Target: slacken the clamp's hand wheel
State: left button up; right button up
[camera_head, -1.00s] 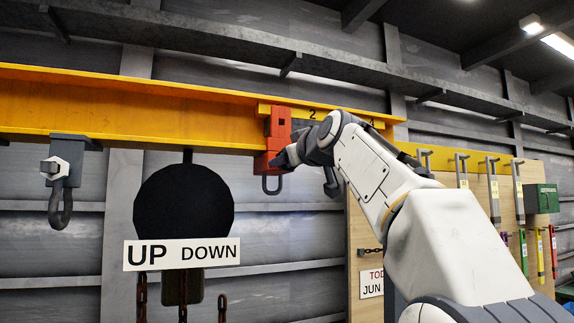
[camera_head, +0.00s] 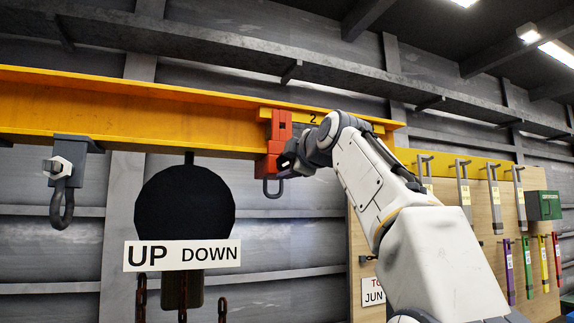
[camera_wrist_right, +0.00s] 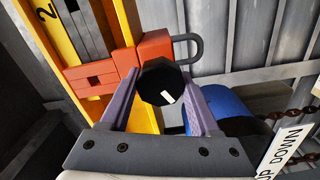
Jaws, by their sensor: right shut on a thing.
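The red clamp (camera_head: 273,165) hangs on the yellow beam's lower flange, with a dark shackle below it. It also shows in the right wrist view (camera_wrist_right: 147,55). The clamp's hand wheel (camera_wrist_right: 160,82) is a dark many-sided knob with a white mark. It sits between the two purple-grey fingers of my right gripper (camera_wrist_right: 160,77), which is shut on it. In the head view my right gripper (camera_head: 290,163) is against the clamp's right side and hides the wheel. My left gripper is in neither current view.
The yellow beam (camera_head: 130,113) runs across the left. A grey shackle clamp (camera_head: 66,165) hangs at far left. A black disc (camera_head: 185,205) with chains and an UP DOWN sign (camera_head: 182,255) hangs below the beam. A tool board (camera_head: 440,205) stands behind my right arm.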

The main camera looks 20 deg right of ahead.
jog(key=n, duration=0.5)
jog(key=shift+f+n, duration=0.15)
jog(key=shift+n, duration=0.25)
dwell(0.4)
jog(key=o, duration=1.4)
jog(key=shift+c, duration=0.2)
jog(key=shift+b, duration=0.3)
jog(key=shift+s, duration=0.35)
jog(key=s+b, duration=0.4)
jog(key=s, duration=0.5)
jog(key=shift+s+d, duration=0.15)
jog(key=shift+s, duration=0.25)
